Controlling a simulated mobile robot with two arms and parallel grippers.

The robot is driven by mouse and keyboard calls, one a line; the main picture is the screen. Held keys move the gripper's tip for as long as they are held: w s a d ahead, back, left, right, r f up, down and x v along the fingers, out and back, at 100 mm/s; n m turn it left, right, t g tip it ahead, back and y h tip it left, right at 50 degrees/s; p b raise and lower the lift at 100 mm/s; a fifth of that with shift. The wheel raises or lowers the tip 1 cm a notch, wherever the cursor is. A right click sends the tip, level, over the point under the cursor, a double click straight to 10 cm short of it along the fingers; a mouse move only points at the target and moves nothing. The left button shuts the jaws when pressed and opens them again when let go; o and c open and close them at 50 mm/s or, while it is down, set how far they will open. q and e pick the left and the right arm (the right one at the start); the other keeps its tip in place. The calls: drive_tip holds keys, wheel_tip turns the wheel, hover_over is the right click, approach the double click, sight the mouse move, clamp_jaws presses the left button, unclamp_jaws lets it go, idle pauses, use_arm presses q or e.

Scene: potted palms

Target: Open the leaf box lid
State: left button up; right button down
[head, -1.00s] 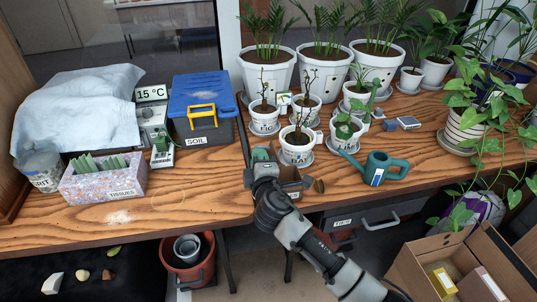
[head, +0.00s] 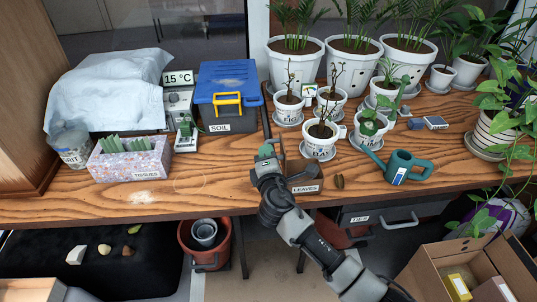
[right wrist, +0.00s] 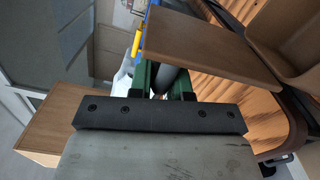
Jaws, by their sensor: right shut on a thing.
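The leaf box (head: 307,188), small and brown with a "LEAVES" label, sits at the table's front edge in the head view. Its open side shows above the label. My right gripper (head: 267,153) is at its left side. In the right wrist view, my gripper's green fingers (right wrist: 167,80) are close together, shut around a dark rounded piece that looks like the lid's handle. A brown board, seemingly the lid (right wrist: 205,40), stands beside the fingers, angled away from the box body (right wrist: 290,35). In the head view my gripper hides most of the lid. My left gripper is not in view.
A small brown object (head: 339,181) and a teal watering can (head: 402,167) are right of the box. Potted plants, including one pot labelled "BAY" (head: 320,146), stand behind. The soil bin (head: 230,100) is at the back left. Bare tabletop (head: 215,175) lies to the left.

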drive_tip(key=shift+w+r, duration=0.1)
drive_tip(key=shift+r, duration=0.25)
drive_tip(key=c, duration=1.1)
unclamp_jaws()
drive_tip(key=shift+f, duration=0.15)
drive_tip(key=s, duration=1.1)
drive_tip(key=shift+d, duration=0.2)
